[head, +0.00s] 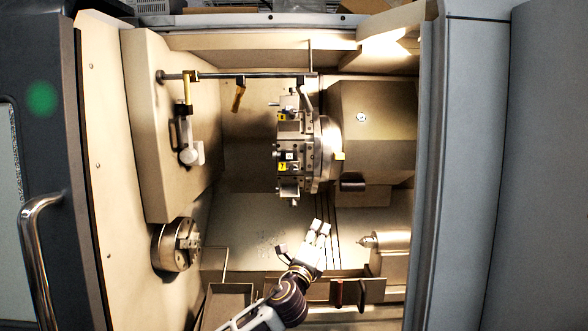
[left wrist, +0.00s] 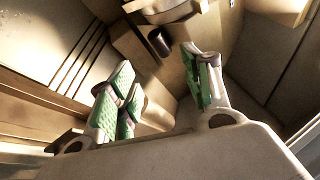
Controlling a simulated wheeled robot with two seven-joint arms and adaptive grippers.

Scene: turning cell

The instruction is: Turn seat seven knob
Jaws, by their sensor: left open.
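The tool turret (head: 320,150) stands at the centre right of the machine's interior in the head view. A yellow label reading 7 (head: 282,167) marks seat seven on its left face. Small dark and metal fittings sit around that label; I cannot tell which is the knob. My left gripper (head: 321,228) is below the turret, apart from it, fingers pointing up. In the left wrist view its green-padded fingers (left wrist: 165,88) are spread with nothing between them. A black cylinder (left wrist: 160,42) shows beyond them; seat seven's label is not visible there. My right gripper is not in view.
A chuck (head: 176,245) is at the lower left, and a tailstock (head: 388,247) at the lower right. A horizontal bar (head: 245,75) with yellow-marked arms crosses above. The door frame (head: 428,170) bounds the right. Free space lies left of the turret.

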